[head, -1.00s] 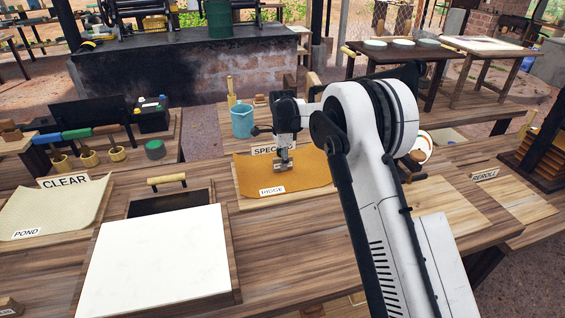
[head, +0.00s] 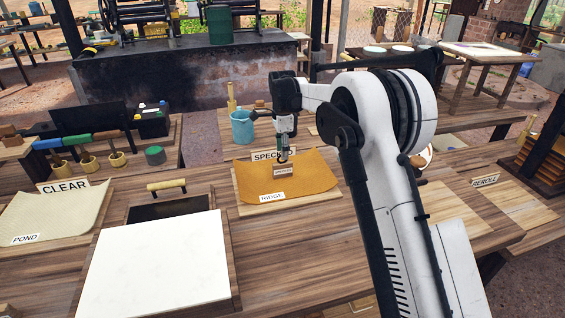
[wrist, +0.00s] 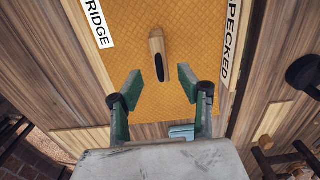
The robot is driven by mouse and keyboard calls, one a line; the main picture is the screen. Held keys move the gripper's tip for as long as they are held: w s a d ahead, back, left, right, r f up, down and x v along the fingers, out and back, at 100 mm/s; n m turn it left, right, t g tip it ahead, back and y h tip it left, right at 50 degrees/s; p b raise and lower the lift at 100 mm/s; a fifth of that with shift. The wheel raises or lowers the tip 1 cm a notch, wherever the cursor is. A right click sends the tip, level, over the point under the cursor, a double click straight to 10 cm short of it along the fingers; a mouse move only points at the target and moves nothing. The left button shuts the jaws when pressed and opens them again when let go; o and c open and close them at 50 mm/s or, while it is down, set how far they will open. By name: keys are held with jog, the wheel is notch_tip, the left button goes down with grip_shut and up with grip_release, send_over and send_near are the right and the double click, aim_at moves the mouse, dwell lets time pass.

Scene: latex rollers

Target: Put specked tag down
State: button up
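The specked tag (head: 283,171) is a small brown block with a pale label, too small to read surely. In the wrist view the tag (wrist: 156,48) shows from above as a wooden piece with a dark slot. My gripper (head: 284,156) is above the tag, apart from it. In the wrist view its two green-padded fingers (wrist: 160,80) are spread with nothing between them. The gripper hides part of the SPECKED sign in the head view.
A RIDGE label (head: 272,197) lies on the orange sheet's near edge. A pale sheet with a POND label (head: 26,239) lies by the CLEAR sign (head: 63,187). A white-topped tray (head: 155,265) is at the front. A blue jug (head: 241,127) stands behind the sheet.

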jog(key=shift+d+r, duration=0.1)
jog(key=shift+r, duration=2.15)
jog(key=s+d+r+n+t, duration=0.2)
jog(key=s+d+r+n, duration=0.2)
jog(key=s+d+r, duration=0.55)
jog(key=s+d+r+n+t, duration=0.25)
jog(key=s+d+r, duration=0.4)
jog(key=s, duration=0.55)
jog(key=s+d+f+n+t, duration=0.1)
jog(key=s+d+f+n, duration=0.1)
jog(key=s, duration=0.6)
jog(key=s+d+f+n, duration=0.3)
jog(key=s, duration=0.6)
jog(key=s+d+f+n+t, duration=0.1)
jog(key=s+d+f+n, duration=0.2)
jog(key=s, duration=0.6)
jog(key=shift+t, duration=0.35)
